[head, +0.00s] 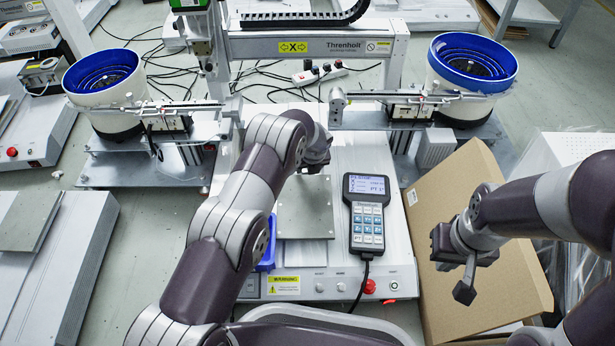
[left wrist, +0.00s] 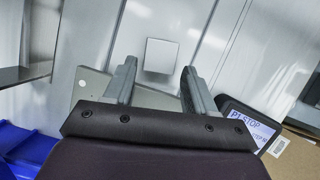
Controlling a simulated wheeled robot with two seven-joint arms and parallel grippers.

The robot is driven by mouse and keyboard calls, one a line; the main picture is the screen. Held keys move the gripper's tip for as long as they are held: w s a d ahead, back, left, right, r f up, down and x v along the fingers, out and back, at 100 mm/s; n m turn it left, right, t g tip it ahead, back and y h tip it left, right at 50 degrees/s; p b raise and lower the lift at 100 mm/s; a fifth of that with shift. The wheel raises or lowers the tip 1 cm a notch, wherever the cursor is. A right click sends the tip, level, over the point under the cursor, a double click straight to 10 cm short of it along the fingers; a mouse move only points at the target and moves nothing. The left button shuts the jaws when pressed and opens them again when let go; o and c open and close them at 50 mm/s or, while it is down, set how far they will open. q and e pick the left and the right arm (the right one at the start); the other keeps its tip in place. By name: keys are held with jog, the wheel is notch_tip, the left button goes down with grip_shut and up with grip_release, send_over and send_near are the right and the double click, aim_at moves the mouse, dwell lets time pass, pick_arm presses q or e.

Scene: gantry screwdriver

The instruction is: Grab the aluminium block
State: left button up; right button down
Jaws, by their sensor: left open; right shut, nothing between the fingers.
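The aluminium block (left wrist: 161,55) shows in the left wrist view as a small, pale square on the white machine bed. It lies just ahead of the fingertips, roughly centred between them, and I cannot tell the gap in height. In the head view I cannot make it out; my left arm covers that area. My left gripper (left wrist: 158,70) is open with nothing between its fingers; in the head view it (head: 316,166) is above the bed, mostly hidden by its own wrist. My right gripper (head: 465,289) is shut and empty over the cardboard box.
A grey plate (head: 306,210) lies on the bed (head: 392,232), with a handheld controller (head: 367,212) to its right and a blue bin (head: 267,250) to its left. The gantry (head: 300,46) and two blue-rimmed feeder bowls stand behind. A cardboard box (head: 480,220) is at right.

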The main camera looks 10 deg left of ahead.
pick_arm(q)
jog(key=b+x, duration=0.1)
jog(key=x, duration=0.2)
jog(key=shift+f, duration=0.15)
pick_arm(e)
notch_tip(320, 180, down, 3)
pick_arm(q)
jog(key=shift+c, duration=0.3)
jog(key=c, duration=0.8)
jog(key=shift+r, duration=0.25)
pick_arm(e)
jog(key=shift+r, duration=0.1)
